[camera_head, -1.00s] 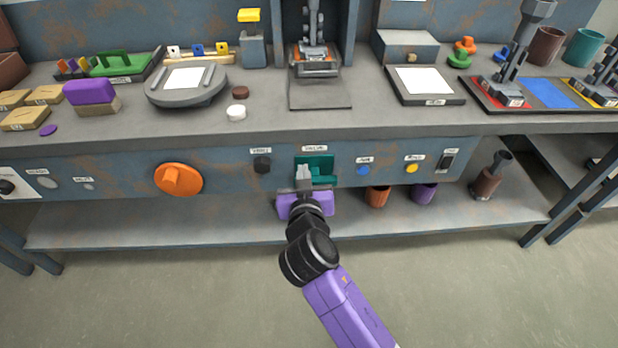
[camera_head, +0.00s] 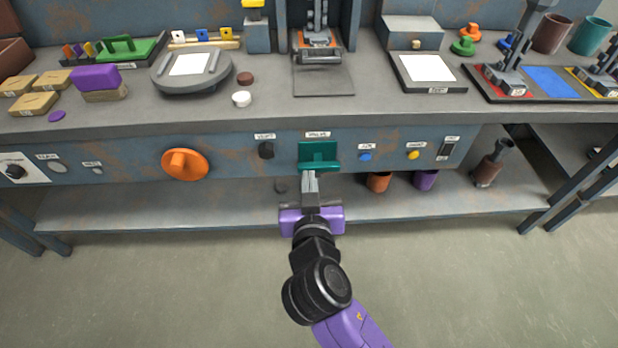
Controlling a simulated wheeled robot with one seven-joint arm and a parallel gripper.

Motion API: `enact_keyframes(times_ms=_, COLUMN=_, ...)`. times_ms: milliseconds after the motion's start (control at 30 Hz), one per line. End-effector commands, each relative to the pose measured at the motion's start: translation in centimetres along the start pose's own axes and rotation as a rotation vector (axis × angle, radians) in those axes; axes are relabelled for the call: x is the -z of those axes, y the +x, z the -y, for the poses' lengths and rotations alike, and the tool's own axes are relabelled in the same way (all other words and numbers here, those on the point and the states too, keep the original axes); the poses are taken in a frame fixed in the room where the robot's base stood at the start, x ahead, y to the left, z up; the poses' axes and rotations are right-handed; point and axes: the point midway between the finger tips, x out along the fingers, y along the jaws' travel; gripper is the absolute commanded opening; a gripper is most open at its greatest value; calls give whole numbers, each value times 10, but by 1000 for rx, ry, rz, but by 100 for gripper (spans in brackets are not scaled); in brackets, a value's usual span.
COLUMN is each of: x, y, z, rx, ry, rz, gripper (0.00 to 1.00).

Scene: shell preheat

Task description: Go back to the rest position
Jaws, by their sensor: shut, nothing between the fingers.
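My gripper (camera_head: 310,178) is at the centre of the head view, in front of the bench's front panel. Its grey fingers are together with nothing between them. They point up toward the teal valve handle (camera_head: 318,155) and sit just below it in the picture. They look apart from it, though the exact gap in depth is hard to tell. My black wrist and purple arm come in from the bottom of the view.
The panel also carries an orange knob (camera_head: 184,164), a black knob (camera_head: 266,150), a blue button (camera_head: 365,155) and a yellow button (camera_head: 413,155). Cups, one orange (camera_head: 378,182), stand on the lower shelf (camera_head: 180,208). The floor in front (camera_head: 150,290) is clear.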

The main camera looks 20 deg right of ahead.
Motion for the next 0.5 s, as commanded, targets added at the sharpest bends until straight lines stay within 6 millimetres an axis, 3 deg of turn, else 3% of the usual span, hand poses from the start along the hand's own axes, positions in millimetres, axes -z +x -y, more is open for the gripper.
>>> enact_keyframes(times_ms=333, x=1, y=0, z=1, rx=4, ry=-17, rz=-4, gripper=0)
enact_keyframes(times_ms=500, x=22, y=-4, z=26, rx=110, ry=-76, rz=-78, gripper=0)
